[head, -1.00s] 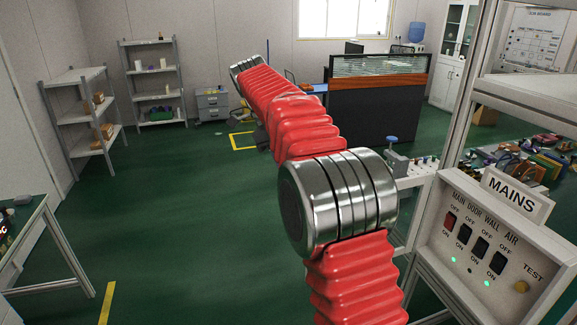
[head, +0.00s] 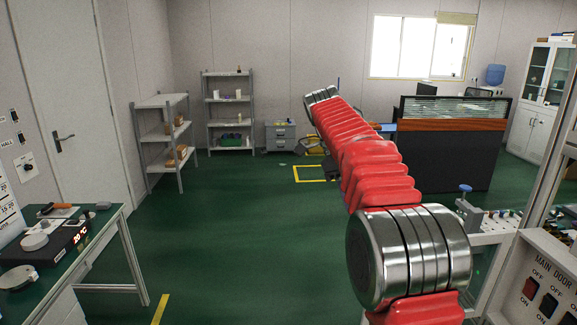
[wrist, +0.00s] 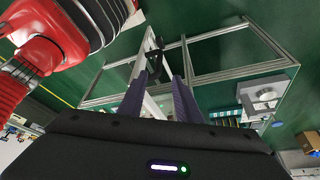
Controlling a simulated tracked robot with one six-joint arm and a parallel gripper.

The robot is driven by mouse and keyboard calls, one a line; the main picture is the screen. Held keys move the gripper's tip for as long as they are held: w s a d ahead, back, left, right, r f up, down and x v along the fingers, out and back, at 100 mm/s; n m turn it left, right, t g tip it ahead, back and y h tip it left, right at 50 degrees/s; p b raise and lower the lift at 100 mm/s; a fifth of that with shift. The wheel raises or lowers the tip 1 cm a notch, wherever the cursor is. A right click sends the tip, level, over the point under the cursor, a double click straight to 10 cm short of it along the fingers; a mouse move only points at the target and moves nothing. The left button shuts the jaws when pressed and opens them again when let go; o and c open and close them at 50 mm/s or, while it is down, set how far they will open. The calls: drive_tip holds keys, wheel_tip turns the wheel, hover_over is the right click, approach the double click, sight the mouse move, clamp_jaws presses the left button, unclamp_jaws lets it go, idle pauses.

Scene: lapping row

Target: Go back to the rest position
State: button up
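My gripper (wrist: 160,78) shows in the wrist view as two purple fingers standing apart, with nothing clearly held between them. A dark hook-like shape appears just beyond the fingertips; I cannot tell what it is. In the head view my red arm reaches forward and up over the floor, and the gripper is mostly hidden behind it, a small dark part showing low beside the arm. The wrist view also shows a metal frame (wrist: 235,76) beyond the fingers.
A switch panel (head: 535,285) and a metal-framed bench (head: 490,232) stand close on the right. A bench with instruments (head: 85,240) is at left. Shelves (head: 230,110), a drawer cabinet (head: 281,137) and a partition desk (head: 450,150) stand further back. The green floor (head: 240,240) between is clear.

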wheel_tip(320, 180, down, 8)
drive_tip(key=s+a+n+t+y, duration=0.1)
drive_tip(key=s+a+n+t, duration=0.15)
drive_tip(key=n, duration=1.15)
drive_tip(key=s+a+f+n+t+y, duration=0.1)
drive_tip(key=s+n, duration=0.4)
drive_tip(key=s, duration=0.9)
drive_tip(key=s+a+f+n+t+y, duration=0.1)
drive_tip(key=s+n+t, duration=0.3)
drive_tip(key=s, duration=1)
drive_tip(key=shift+s+a+f+n+y, duration=0.15)
drive_tip(key=shift+a+f+n+y, duration=0.1)
drive_tip(key=shift+a+n+y, duration=0.2)
drive_tip(key=shift+a+t, duration=0.1)
drive_tip(key=shift+t, duration=0.15)
